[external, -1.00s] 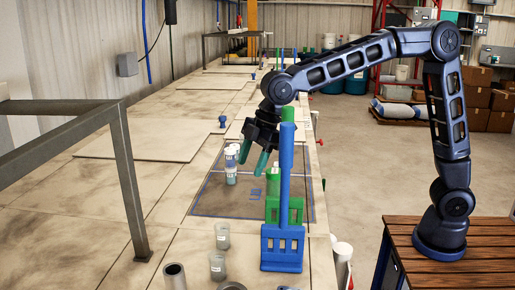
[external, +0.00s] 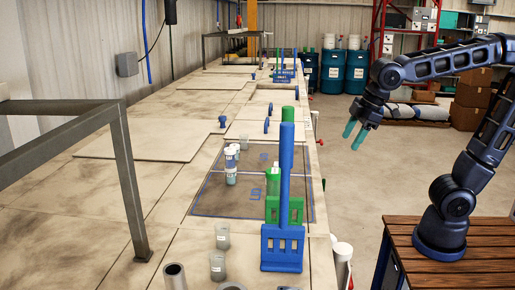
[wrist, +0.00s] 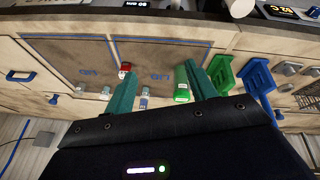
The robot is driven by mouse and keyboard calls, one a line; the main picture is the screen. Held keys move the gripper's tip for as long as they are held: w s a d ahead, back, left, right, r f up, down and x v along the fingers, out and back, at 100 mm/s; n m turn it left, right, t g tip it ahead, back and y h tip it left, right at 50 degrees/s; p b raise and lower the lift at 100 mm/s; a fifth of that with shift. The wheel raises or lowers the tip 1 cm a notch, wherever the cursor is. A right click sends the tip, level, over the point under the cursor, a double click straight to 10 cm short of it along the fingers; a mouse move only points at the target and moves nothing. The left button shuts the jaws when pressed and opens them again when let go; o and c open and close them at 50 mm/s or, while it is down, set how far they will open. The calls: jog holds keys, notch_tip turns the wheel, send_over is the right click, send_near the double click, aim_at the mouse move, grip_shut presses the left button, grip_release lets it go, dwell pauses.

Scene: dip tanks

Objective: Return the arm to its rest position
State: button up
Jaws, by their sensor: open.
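My gripper (external: 356,135) is open and empty, with teal fingers pointing down. It hangs in the air over the floor to the right of the bench (external: 205,125), clear of everything. My arm is bent back over its wooden-topped stand (external: 450,240).
A blue rack with a tall handle (external: 283,245) and a green one (external: 292,208) stand at the bench's right edge. White-lidded jars (external: 231,165) stand left of them. Blue drums (external: 356,70) and boxes (external: 469,105) are at the back. The floor between is clear.

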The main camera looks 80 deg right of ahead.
jog(key=s+d+f+m, duration=0.1)
jog(key=s+d+f, duration=0.1)
jog(key=s, duration=0.5)
jog(key=s+d+f+m, duration=0.2)
jog(key=s+d+f, duration=0.1)
jog(key=s, duration=0.5)
jog(key=shift+s+f+y, duration=0.2)
jog(key=shift+f+y, duration=0.1)
jog(key=shift+f, duration=0.1)
